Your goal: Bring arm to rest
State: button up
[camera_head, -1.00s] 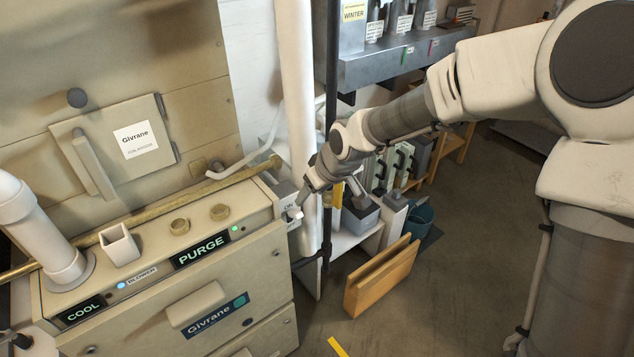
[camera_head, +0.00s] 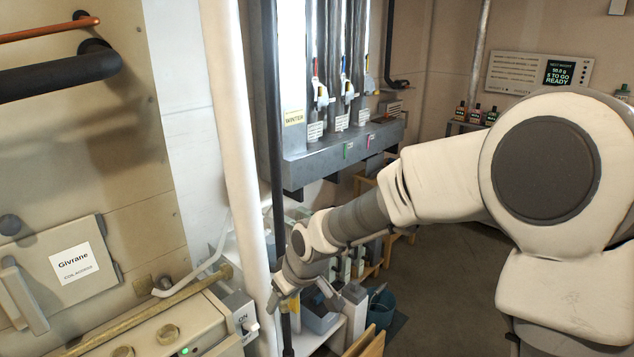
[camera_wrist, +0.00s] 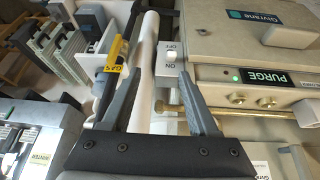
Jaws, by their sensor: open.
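My gripper (camera_head: 300,302) is at the end of my arm, in front of the furnace's right side in the head view. Its two fingers stand apart with nothing between them; the wrist view also shows the gripper (camera_wrist: 165,100). The white ON/OFF switch box (camera_head: 242,318) is on the furnace's right end, to the left of the gripper and apart from it. In the wrist view the switch (camera_wrist: 170,58) shows beyond the fingers. My arm reaches in from the right, stretched out and bent downward at the wrist.
A white vertical pipe (camera_head: 232,130) and a dark pipe (camera_head: 276,215) stand close behind the gripper. A grey dispenser shelf (camera_head: 335,160) is above it. A yellow gas handle (camera_wrist: 115,52) shows near the left finger. Open floor (camera_head: 440,280) lies below the arm.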

jog(key=s+d+r+m+h, duration=0.1)
jog(key=s+d+r+m, duration=0.15)
jog(key=d, duration=0.25)
jog(key=s+d+r+m+t+h, duration=0.1)
jog(key=s+d+r+h, duration=0.15)
jog(key=d+r, duration=0.2)
jog(key=s+d+r+m, duration=0.1)
jog(key=s+d+r, duration=0.2)
jog(key=d, duration=0.3)
jog(key=s+d+r+m, duration=0.2)
jog(key=s+d, duration=0.2)
jog(key=s, duration=0.3)
jog(key=s+d+r+m, duration=0.2)
jog(key=s+d+m, duration=0.1)
jog(key=s, duration=0.4)
jog(key=shift+d+r+t, duration=0.2)
jog(key=shift+d+t, duration=0.15)
jog(key=shift+t, duration=0.05)
jog(key=shift+a, duration=0.1)
